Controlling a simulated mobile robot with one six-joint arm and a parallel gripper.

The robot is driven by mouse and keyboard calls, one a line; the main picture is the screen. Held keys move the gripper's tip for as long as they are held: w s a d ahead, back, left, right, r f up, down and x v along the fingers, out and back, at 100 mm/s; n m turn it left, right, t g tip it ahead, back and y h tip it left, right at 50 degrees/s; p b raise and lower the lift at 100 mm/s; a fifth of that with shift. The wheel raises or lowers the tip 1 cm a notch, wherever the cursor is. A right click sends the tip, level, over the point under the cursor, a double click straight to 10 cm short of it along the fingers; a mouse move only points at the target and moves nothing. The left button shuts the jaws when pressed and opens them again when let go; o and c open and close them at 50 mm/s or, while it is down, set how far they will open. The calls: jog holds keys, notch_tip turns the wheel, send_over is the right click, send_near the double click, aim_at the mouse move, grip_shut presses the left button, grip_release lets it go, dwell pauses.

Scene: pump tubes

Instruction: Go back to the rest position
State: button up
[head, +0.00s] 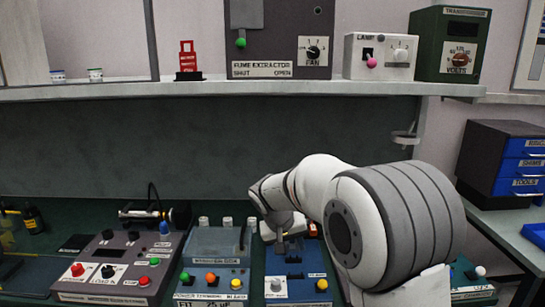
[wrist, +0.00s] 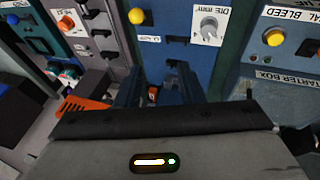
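My arm reaches in from the right in the head view, and my gripper (head: 284,240) points down over the blue control box (head: 291,270) on the bench. In the wrist view, the two dark fingers of my gripper (wrist: 158,88) stand apart. A small orange part (wrist: 153,91) shows in the gap between them; I cannot tell whether it is touched. The blue panel below carries a yellow button (wrist: 136,16) and a grey dial (wrist: 209,27). My arm hides part of the bench to the right.
To the left stand a power box (head: 211,277) with coloured buttons and a grey box (head: 115,264) with knobs. A shelf (head: 200,91) runs above, holding a fume extractor panel (head: 278,40), a lamp box (head: 381,56) and a transformer (head: 450,43). Blue drawers (head: 524,165) stand right.

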jog(key=s+d+f+y+b, duration=0.1)
jog(key=s+d, duration=0.2)
jog(key=s, duration=0.6)
jog(key=s+d+f+y+b, duration=0.1)
jog(key=s+d, duration=0.2)
jog(key=s, duration=0.7)
jog(key=s+d+f+y+b, duration=0.1)
jog(key=s+d, duration=0.3)
jog(key=s, duration=0.6)
jog(key=shift+m+g+b, duration=0.4)
